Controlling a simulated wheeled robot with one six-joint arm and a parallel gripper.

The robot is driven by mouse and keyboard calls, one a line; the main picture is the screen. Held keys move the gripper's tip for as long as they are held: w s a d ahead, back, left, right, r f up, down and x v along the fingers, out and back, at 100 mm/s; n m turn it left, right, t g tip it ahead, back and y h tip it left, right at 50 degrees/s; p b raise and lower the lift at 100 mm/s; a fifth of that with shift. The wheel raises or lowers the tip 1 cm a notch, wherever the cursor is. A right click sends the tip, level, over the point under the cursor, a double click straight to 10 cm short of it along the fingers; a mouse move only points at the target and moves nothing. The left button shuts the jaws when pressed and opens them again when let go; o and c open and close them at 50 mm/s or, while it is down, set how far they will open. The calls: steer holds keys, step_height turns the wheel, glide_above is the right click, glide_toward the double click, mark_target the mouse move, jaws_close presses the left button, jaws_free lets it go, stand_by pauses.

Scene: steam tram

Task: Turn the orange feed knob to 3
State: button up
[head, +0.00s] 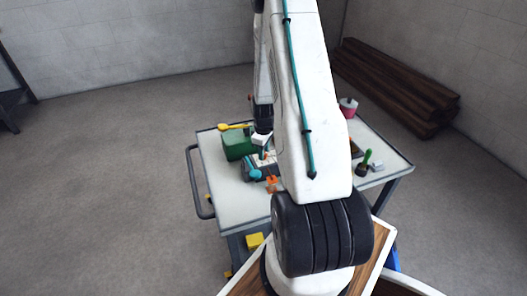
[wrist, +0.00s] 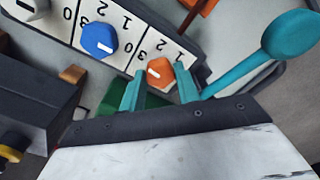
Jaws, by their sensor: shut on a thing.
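The orange feed knob (wrist: 159,72) sits on a white panel (wrist: 121,13) with black numerals. In the wrist view it stands between my gripper's two teal fingers (wrist: 161,70), which are closed on its sides. A short white mark shows on the knob's face. In the head view my gripper (head: 262,148) is over the small machine on the cart, and the knob cannot be made out.
A teal lever with a rounded end (wrist: 290,35) rises close to the right finger.

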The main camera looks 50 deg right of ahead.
steer(key=shift+n, duration=0.8)
steer(key=o, duration=1)
step_height(320, 180, up, 8)
steer(key=shift+f, duration=0.1)
